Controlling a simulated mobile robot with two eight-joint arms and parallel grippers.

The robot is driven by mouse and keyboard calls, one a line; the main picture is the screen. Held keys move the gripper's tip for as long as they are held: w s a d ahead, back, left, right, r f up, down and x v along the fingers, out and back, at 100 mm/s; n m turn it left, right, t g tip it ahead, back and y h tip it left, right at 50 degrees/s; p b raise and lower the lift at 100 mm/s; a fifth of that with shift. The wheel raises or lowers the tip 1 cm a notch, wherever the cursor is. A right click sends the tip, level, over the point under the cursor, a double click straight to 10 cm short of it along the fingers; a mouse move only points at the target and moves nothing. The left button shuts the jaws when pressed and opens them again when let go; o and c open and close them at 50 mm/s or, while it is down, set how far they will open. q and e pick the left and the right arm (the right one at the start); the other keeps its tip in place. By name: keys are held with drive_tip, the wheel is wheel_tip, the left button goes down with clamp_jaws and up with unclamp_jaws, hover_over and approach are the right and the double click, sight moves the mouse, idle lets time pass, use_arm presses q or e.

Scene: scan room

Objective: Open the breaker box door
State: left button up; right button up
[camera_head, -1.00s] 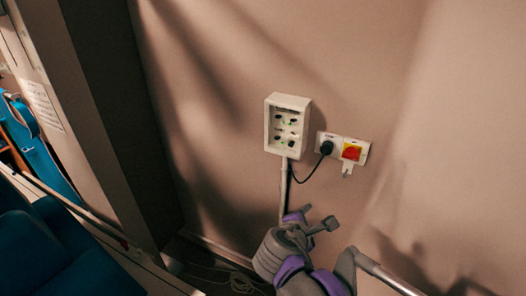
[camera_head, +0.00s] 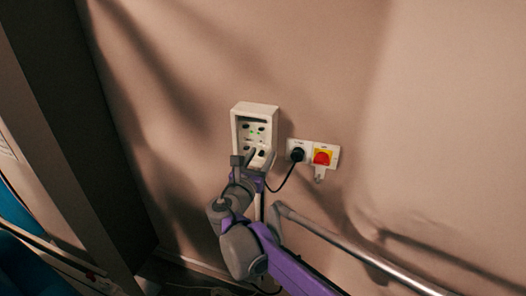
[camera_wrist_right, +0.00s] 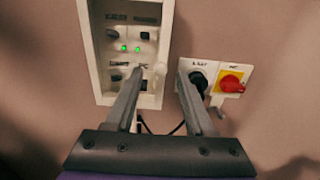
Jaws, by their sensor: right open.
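The breaker box (camera_head: 240,108) is a pale box on the wall with black switches inside its frame. It also shows in the right wrist view (camera_wrist_right: 98,55), with two green lights lit. I cannot tell whether a clear door covers its front. A small white knob-like piece (camera_wrist_right: 158,70) shows at its lower right. My right gripper (camera_head: 252,159) is open in front of the box's lower part. In the wrist view its fingertips (camera_wrist_right: 160,74) lie on either side of the white piece and the box's right edge; contact cannot be told. My left gripper is out of view.
A socket with a black plug (camera_head: 297,154) and a red-and-yellow switch (camera_head: 322,157) sit right of the box. The plug's black cable hangs near my right gripper. A metal rail (camera_head: 350,248) runs below right. The wall above the box is clear.

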drive_tip(key=shift+x, duration=1)
clamp_jaws()
idle(0.8)
